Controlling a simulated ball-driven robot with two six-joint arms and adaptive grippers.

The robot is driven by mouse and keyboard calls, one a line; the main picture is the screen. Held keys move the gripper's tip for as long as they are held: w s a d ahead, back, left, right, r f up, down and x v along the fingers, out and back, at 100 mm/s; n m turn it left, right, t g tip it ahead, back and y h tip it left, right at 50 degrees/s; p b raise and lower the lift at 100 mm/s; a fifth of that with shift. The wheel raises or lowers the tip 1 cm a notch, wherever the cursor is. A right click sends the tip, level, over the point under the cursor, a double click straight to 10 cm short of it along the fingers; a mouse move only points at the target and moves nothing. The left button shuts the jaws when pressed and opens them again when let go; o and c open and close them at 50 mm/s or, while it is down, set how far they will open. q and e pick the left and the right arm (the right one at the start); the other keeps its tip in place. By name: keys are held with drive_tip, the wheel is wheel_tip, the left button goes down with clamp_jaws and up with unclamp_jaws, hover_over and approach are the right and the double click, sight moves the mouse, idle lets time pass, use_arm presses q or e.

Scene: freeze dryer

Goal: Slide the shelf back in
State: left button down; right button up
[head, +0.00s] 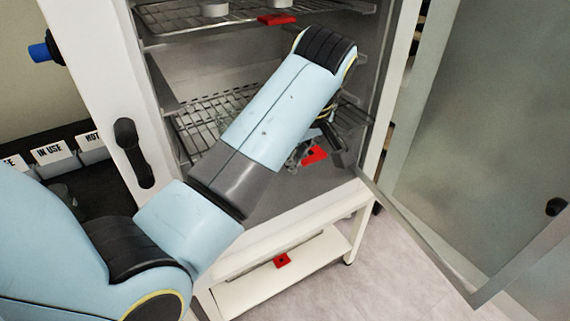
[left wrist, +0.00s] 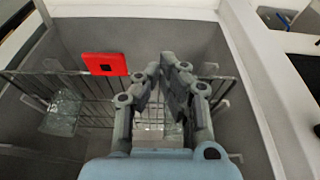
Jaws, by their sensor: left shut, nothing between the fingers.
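The wire shelf (head: 205,115) sits inside the open freeze dryer. My left arm crosses in front of it and hides much of its middle and right side. A red tag (head: 313,155) shows near my left gripper (head: 300,154), which is partly hidden behind my forearm. In the left wrist view, the shelf's wire grid (left wrist: 92,92) lies beyond the gripper (left wrist: 164,68), with the red tag (left wrist: 105,64) left of the fingers. Clear glassware (left wrist: 62,110) stands on the grid. The fingers are shut and empty. I cannot tell whether they touch the shelf. My right gripper is out of view.
An upper shelf (head: 190,18) with white dishes and a red tag (head: 277,19) is above. The dryer door (head: 475,130) stands open at the right. A white cart (head: 275,270) is below. A dark bench with labelled holders (head: 52,152) is at left.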

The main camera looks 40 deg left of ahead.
use_arm(q)
drive_tip(key=w+a+f, duration=0.2)
drive_tip(key=a+f, duration=0.4)
drive_tip(key=f, duration=0.2)
drive_tip(key=shift+w+f, duration=0.15)
drive_tip(key=shift+w, duration=0.05)
drive_tip(key=shift+d, duration=0.1)
